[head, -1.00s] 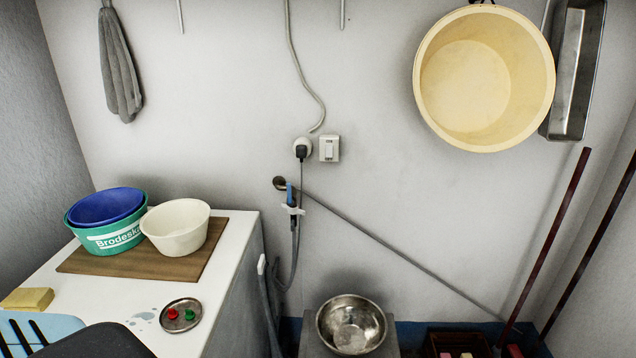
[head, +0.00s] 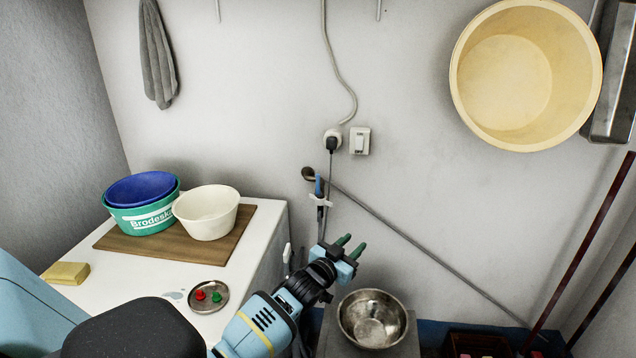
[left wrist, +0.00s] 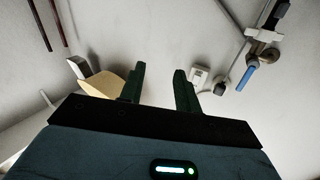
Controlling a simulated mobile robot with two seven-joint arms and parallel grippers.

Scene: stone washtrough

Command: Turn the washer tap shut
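The washer tap (head: 318,188) is on the back wall below the socket. It has a blue lever and a white fitting, with a hose running down from it. In the left wrist view the tap's blue lever (left wrist: 246,78) shows at the upper right, beside the fingers and apart from them. My left gripper (head: 347,246) is below and to the right of the tap in the head view. Its two dark green fingers (left wrist: 158,84) are apart with nothing between them. My right gripper is in neither view.
A plug and socket (head: 333,140) and a switch (head: 359,141) sit above the tap. A steel bowl (head: 372,318) stands below my left gripper. Basins (head: 207,212) rest on a board on the white washer top (head: 150,275). A grey pipe runs diagonally down the wall.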

